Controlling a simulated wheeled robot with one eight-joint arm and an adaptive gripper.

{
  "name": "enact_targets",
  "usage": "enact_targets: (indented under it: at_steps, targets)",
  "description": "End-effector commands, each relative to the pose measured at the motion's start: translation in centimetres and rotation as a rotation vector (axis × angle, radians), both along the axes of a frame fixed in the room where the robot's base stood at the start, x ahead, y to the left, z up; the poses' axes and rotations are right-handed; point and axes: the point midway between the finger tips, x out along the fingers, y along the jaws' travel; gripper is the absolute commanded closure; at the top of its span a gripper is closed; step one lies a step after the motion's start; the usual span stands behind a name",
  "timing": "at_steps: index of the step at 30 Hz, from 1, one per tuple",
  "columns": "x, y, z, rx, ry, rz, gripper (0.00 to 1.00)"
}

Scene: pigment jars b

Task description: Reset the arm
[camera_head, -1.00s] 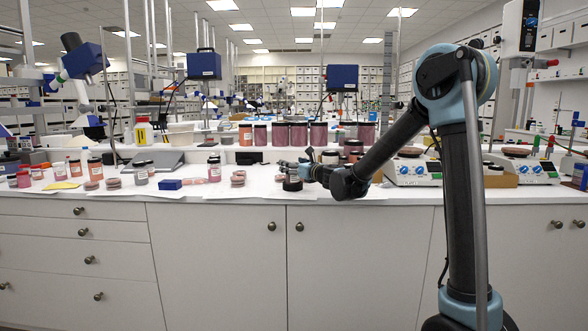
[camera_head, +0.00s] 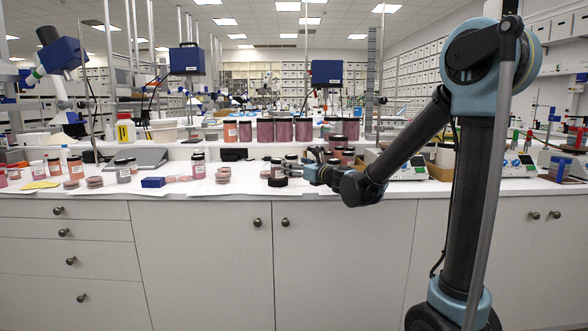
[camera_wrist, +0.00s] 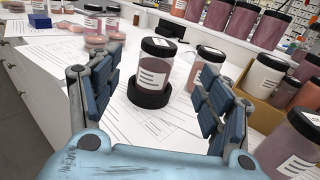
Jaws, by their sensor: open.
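My gripper (camera_wrist: 160,82) is open, its blue-padded fingers apart on either side of a jar. The jar (camera_wrist: 153,72) has a black lid, a white label and pinkish contents. It appears to stand upright in a low black ring (camera_wrist: 148,97), and I see no finger touching it. In the head view my gripper (camera_head: 307,172) is at the worktop's front, just right of the black ring (camera_head: 278,182). My arm reaches there from the right, bent at the elbow.
The white worktop (camera_head: 100,193) holds several jars and stacked pink discs to the left, with a blue box (camera_head: 153,182). A row of large pink jars (camera_head: 283,131) stands on the raised shelf behind. In the wrist view, a cardboard tray (camera_wrist: 262,82) with jars is close right.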

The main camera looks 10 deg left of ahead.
Motion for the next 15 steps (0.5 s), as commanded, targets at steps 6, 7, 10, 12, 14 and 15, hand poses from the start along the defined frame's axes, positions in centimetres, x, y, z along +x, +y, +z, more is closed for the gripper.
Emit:
enact_targets:
  at_steps: [6, 7, 10, 12, 14, 15]
  targets:
    - [0.0, 0.0, 0.0, 0.000, 0.000, 0.000, 0.28]
    - [0.0, 0.0, 0.0, 0.000, 0.000, 0.000, 0.28]
    - [-0.1, -0.2, 0.0, -0.012, -0.010, 0.002, 0.28]
    - [-0.5, -0.8, 0.1, -0.046, -0.041, 0.009, 0.28]
    - [-1.0, -1.6, 0.1, -0.099, -0.087, 0.019, 0.28]
    - [-1.6, -2.3, 0.1, -0.147, -0.127, 0.030, 0.28]
